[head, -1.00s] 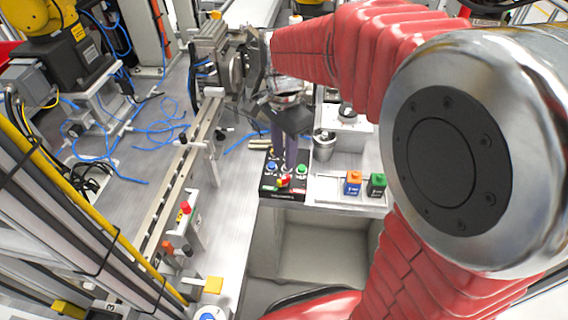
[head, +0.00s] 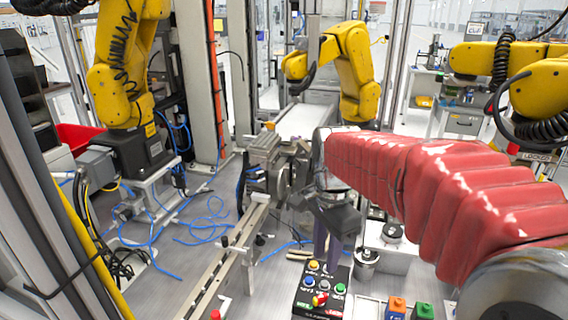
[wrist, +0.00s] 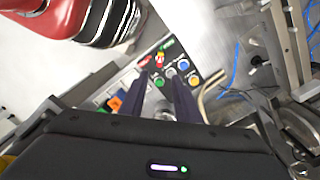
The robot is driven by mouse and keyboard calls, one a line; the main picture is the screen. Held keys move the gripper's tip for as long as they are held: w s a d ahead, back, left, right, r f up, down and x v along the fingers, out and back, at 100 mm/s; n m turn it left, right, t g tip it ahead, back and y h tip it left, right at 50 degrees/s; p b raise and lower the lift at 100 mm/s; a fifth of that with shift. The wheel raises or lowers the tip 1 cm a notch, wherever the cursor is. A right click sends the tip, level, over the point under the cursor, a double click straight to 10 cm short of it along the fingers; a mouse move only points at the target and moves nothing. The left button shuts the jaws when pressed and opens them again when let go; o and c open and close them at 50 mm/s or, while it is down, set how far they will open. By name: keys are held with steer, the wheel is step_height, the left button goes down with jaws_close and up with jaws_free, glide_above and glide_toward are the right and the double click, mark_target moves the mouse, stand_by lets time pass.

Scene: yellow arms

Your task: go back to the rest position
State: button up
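My gripper (head: 327,258) is empty and points down in the head view, just behind and above a black button panel (head: 322,292). Its two dark purple fingers stand apart. In the wrist view my gripper (wrist: 163,78) shows the fingers spread, with the panel (wrist: 165,66) seen beyond and between them. The panel has yellow, blue and green buttons and a red and yellow one. My red-sleeved arm reaches in from the right. I cannot tell the exact height of the fingertips over the panel.
A metal cup (head: 366,264) stands right of the gripper. A rail (head: 232,260) and a grey machine (head: 266,160) are to the left. Yellow arms (head: 352,70) stand behind.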

steer(key=s+d+n+t, duration=0.2)
steer(key=s+n+t, duration=0.3)
steer(key=s+n, duration=0.8)
steer(key=s, duration=0.2)
steer(key=shift+s+r+t, duration=0.3)
steer(key=shift+r, duration=0.1)
stand_by(1.3)
